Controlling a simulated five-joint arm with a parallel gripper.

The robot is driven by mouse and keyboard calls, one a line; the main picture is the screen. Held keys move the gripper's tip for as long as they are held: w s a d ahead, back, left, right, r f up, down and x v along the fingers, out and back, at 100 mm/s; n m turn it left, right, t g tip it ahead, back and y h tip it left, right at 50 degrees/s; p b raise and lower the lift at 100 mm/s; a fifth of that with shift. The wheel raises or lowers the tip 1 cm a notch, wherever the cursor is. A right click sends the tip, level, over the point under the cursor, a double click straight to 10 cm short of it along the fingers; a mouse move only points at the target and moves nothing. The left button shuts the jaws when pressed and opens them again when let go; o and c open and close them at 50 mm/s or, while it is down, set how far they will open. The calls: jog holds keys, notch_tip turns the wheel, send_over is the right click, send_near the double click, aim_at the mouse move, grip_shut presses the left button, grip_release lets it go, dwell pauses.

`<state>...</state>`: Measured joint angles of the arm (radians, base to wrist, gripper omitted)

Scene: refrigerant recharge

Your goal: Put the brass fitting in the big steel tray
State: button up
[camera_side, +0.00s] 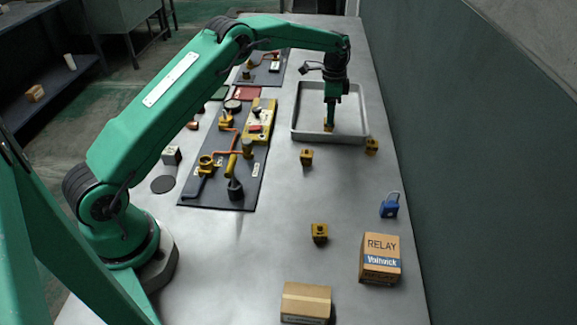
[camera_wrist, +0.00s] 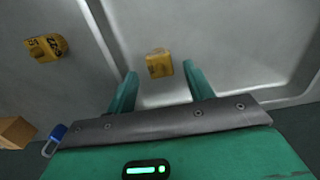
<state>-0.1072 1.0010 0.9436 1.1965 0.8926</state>
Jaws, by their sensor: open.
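The big steel tray (camera_side: 352,100) lies at the upper middle of the table in the side view, and its bare floor shows in the wrist view (camera_wrist: 225,45). A brass-coloured fitting (camera_side: 328,127) is inside the tray near its front wall, right under my gripper (camera_side: 331,116). In the wrist view this fitting (camera_wrist: 159,64) sits between and just beyond the two open fingers (camera_wrist: 160,80), with a gap on each side. It appears to rest on the tray floor. My gripper points down into the tray.
Similar brass-coloured pieces stand outside the tray: one in front (camera_side: 306,157), one at its right corner (camera_side: 371,147), one nearer the camera (camera_side: 319,233). A blue padlock (camera_side: 389,206), a relay box (camera_side: 380,258) and another carton (camera_side: 306,302) stand nearer. A dark board with valves (camera_side: 215,190) lies left.

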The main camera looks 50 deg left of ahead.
notch_tip(320, 180, up, 8)
jog(key=shift+r, duration=0.25)
jog(key=shift+r, duration=0.1)
dwell(0.6)
jog(key=s+d+r+n+t, duration=0.1)
jog(key=s+d+r+n, duration=0.1)
jog(key=s+r, duration=0.65)
jog(key=s+d+r+n+t, duration=0.2)
jog(key=s+r, duration=0.6)
jog(key=s, duration=0.1)
jog(key=s+d+f+n+t, duration=0.1)
jog(key=s+f+n, duration=0.1)
jog(key=s, duration=0.9)
jog(key=s+d+f+n+t, duration=0.1)
jog(key=s+f+n, duration=0.2)
jog(key=s, duration=0.8)
jog(key=shift+s+d+f+t, duration=0.2)
jog(key=shift+s+d+t, duration=0.1)
jog(key=shift+s+d, duration=0.05)
